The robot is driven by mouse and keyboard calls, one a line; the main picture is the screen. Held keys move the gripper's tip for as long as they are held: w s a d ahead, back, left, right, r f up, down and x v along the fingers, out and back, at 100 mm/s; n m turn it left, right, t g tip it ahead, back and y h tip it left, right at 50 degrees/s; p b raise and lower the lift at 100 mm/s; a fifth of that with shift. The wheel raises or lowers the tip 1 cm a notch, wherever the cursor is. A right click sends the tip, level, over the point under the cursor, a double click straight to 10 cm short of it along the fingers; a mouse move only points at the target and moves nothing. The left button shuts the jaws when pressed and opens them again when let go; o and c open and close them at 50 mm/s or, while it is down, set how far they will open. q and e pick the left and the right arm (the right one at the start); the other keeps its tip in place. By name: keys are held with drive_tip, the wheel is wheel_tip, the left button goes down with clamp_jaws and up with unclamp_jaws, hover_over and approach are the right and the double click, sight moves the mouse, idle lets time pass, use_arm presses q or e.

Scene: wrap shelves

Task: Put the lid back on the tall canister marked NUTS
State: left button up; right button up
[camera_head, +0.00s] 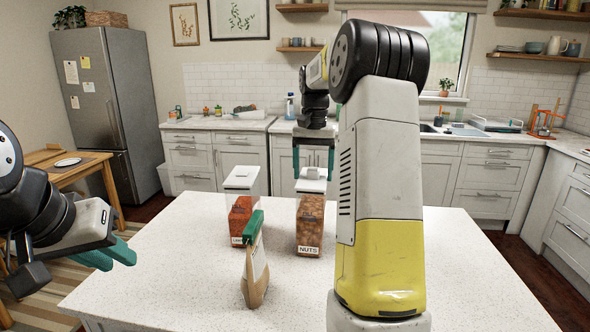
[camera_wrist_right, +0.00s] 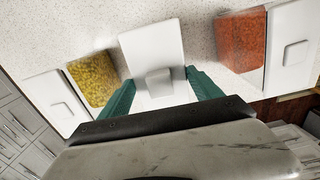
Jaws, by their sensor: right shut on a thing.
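The tall clear canister marked NUTS (camera_head: 309,228), full of brown nuts, stands upright on the island. A square white lid (camera_head: 311,185) with a knob is at its top; I cannot tell whether it rests on the rim or is just above it. My right gripper (camera_head: 315,172) points down there, its teal fingers at the lid's two sides, shut on it. In the right wrist view the lid (camera_wrist_right: 150,45) lies between the fingers and hides the canister. My left gripper (camera_head: 118,264) is open and empty, left of the island.
A canister of red contents (camera_head: 243,215) with a white lid stands left of the nuts. A brown bag with a green clip (camera_head: 256,275) is in front. A lidded canister of yellow contents (camera_wrist_right: 93,78) shows in the wrist view. The island's front left (camera_head: 165,270) is clear.

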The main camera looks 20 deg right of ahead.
drive_tip(key=shift+f, duration=0.35)
idle(0.6)
drive_tip(key=o, duration=1.5)
drive_tip(key=shift+r, duration=3.5)
